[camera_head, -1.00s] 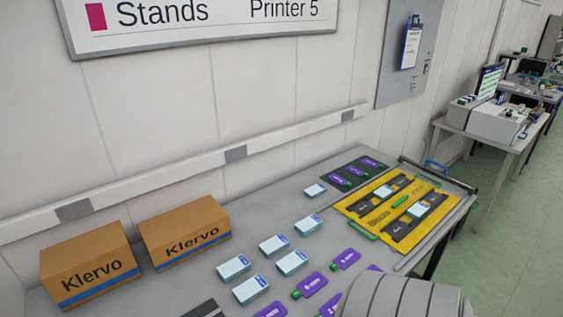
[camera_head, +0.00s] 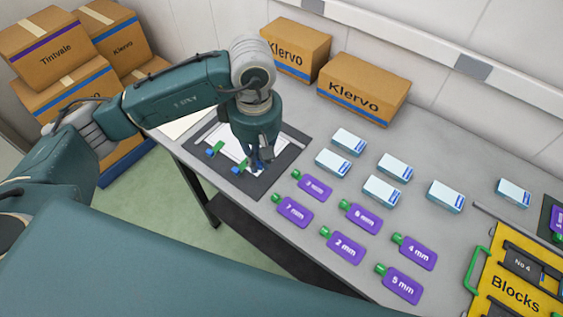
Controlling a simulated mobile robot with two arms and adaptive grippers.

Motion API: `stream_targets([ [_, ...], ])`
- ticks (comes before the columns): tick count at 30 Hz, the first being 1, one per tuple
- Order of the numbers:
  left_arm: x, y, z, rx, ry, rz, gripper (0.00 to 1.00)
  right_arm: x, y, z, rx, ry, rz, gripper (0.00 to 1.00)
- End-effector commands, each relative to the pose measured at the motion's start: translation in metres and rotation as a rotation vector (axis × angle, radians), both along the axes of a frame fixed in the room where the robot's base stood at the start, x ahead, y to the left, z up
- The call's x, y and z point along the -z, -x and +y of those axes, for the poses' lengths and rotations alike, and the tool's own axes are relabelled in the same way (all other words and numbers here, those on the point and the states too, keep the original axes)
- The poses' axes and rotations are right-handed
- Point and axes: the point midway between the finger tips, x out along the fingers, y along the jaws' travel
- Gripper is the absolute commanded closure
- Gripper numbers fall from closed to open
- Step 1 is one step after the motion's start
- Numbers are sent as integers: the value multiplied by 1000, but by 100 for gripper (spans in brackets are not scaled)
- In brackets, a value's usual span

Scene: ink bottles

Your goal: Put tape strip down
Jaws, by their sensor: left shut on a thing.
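My left gripper (camera_head: 256,166) points down over the front right part of a dark mat (camera_head: 264,185) that bears a white sheet (camera_head: 228,141). It is shut on the tape strip, which is mostly hidden at the fingertips. Small green and blue pieces (camera_head: 214,149) lie at the left side of the sheet, and another green and blue piece (camera_head: 240,165) lies just left of the fingertips. I cannot tell whether the fingertips touch the mat. My right gripper is not in view.
Several purple tags with green ends (camera_head: 343,245) and several pale blue boxes (camera_head: 396,168) lie right of the mat. Two Klervo cartons (camera_head: 363,89) stand at the back. A yellow Blocks tray (camera_head: 515,290) is at the right. More cartons (camera_head: 58,46) are stacked at the left.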

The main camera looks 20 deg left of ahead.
Motion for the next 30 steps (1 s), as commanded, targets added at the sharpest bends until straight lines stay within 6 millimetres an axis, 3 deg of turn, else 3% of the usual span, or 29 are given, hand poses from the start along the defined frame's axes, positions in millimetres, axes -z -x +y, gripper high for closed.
stream_targets([
  [3, -36, -32, -9, -376, 4, -15, 94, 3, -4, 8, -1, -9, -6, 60],
  [9, -87, -62, -22, -893, 11, -16, 94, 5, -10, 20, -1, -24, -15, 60],
  [16, -115, -73, -29, -1176, 10, -11, 94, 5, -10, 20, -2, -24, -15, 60],
  [20, -101, -72, -31, -1206, 7, -5, 94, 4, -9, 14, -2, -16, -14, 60],
  [30, -11, -70, -30, -1206, 6, -2, 94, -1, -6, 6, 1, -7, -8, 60],
])
